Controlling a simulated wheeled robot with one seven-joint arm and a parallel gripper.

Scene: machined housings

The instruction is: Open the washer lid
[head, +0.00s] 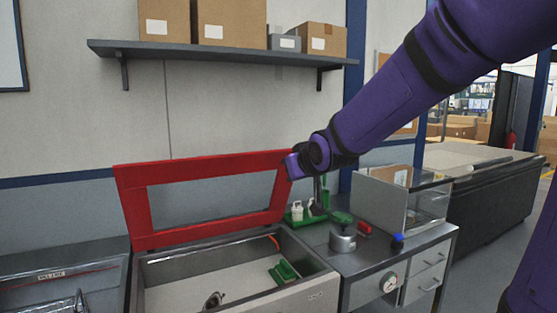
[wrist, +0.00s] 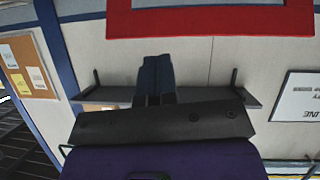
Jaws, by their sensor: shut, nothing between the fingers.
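The washer lid (head: 136,206) is a red frame with a see-through pane. It stands raised and tilted back behind the open washer tub (head: 318,287). In the wrist view a red stretch of the lid (wrist: 160,22) crosses the top of the picture. My gripper (wrist: 157,60) is shut and empty, its dark fingers side by side, appearing just short of the red frame; I cannot tell if they touch it. In the head view my wrist is at the lid's upper right corner. A green part (head: 284,271) and a dark fitting (head: 213,300) show inside the tub.
A metal bench (head: 376,263) right of the washer holds a grey round container (head: 343,240), a green tray and small red and blue items. A wall shelf (head: 220,53) with boxes is above. Another metal unit (head: 62,268) stands at left.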

